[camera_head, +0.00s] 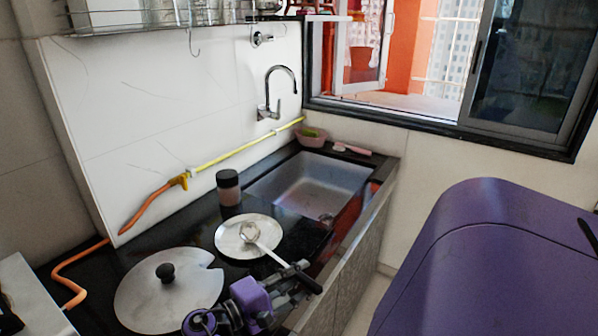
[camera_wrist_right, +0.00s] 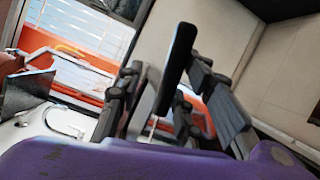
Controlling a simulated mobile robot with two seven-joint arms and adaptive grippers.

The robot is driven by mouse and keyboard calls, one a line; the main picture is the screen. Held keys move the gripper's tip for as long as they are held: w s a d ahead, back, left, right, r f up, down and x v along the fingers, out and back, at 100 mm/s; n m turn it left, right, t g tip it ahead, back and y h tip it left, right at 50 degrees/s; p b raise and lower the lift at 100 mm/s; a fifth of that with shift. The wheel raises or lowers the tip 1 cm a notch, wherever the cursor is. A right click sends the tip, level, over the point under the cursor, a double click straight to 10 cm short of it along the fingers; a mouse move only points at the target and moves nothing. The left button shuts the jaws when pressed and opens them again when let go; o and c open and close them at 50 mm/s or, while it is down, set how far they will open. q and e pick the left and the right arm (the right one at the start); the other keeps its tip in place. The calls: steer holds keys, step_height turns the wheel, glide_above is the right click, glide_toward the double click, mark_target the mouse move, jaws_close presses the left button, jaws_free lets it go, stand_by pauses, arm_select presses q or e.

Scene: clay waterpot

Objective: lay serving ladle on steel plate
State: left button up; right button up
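The serving ladle (camera_head: 265,248) has a steel bowl and stem and a dark handle end. Its bowl is over the round steel plate (camera_head: 229,245) on the black counter, and its stem slopes towards my right gripper (camera_head: 288,276). I cannot tell whether the bowl touches the plate. My right gripper is beside the plate's lower right and appears shut on the ladle's handle. In the right wrist view the dark handle (camera_wrist_right: 179,65) stands between the fingers of the gripper (camera_wrist_right: 155,105). My left gripper is not in view.
A steel lid (camera_head: 168,290) with a black knob lies left of the gripper. A dark-topped jar (camera_head: 229,187) stands behind the plate. The sink (camera_head: 312,184) is at the back right, with a tap (camera_head: 280,90) above it. An orange-yellow hose (camera_head: 225,157) runs along the wall.

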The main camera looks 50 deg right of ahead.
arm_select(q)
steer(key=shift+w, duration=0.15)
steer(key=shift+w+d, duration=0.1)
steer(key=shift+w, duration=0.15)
arm_select(e)
steer(key=o, duration=0.6)
steer(key=shift+c, duration=0.2)
